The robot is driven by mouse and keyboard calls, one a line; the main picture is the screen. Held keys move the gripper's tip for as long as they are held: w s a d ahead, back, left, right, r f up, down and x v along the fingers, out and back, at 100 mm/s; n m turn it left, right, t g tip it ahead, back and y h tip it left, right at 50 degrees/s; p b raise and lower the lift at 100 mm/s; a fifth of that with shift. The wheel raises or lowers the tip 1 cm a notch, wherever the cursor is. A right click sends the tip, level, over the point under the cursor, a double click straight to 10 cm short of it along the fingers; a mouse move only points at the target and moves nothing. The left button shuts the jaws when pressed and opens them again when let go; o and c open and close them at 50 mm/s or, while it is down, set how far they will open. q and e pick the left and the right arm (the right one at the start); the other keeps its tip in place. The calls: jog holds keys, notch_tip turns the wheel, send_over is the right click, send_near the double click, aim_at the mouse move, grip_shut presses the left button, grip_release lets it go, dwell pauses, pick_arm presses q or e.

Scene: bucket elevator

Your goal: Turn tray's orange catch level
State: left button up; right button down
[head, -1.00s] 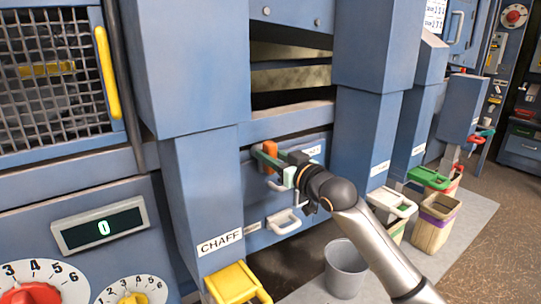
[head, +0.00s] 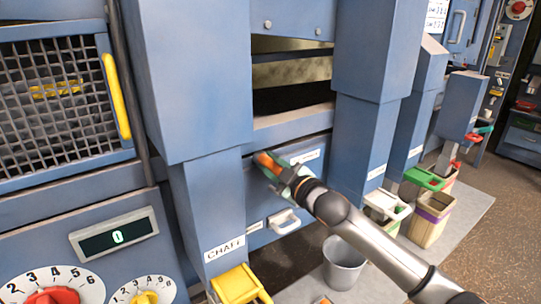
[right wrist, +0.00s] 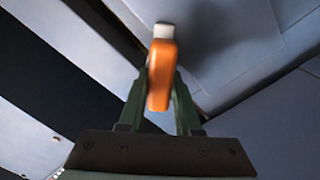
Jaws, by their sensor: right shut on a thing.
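The orange catch (head: 265,160) is on the blue tray front (head: 262,208) under the dark opening. It leans over to the left in the head view, between upright and level. My right gripper (head: 274,168) is shut on it, with green fingers on both sides that hide part of it. In the right wrist view the orange catch (right wrist: 160,78) stands between the two fingers (right wrist: 160,98), with a pale end piece beyond it. The tray's white handle (head: 286,221) is below the gripper. My left gripper is not in view.
A blue CHAFF chute (head: 207,215) with a yellow flap (head: 238,284) stands at left. A grey bucket (head: 344,264) is on the floor below my right arm. Bins with green-handled flaps (head: 424,180) stand at right. A panel with dials and a display (head: 113,236) is at lower left.

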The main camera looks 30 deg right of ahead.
jog(key=shift+n+p, duration=0.55)
jog(key=shift+n, duration=0.45)
jog(key=n+p, duration=0.2)
jog(key=n, duration=0.2)
jog(key=shift+a+f, duration=0.1)
jog(key=shift+f+n+p, duration=0.2)
jog(key=shift+n+p, duration=0.35)
jog(key=shift+n, duration=1.25)
jog(key=c, duration=0.6)
grip_release()
jog(key=shift+s, duration=0.15)
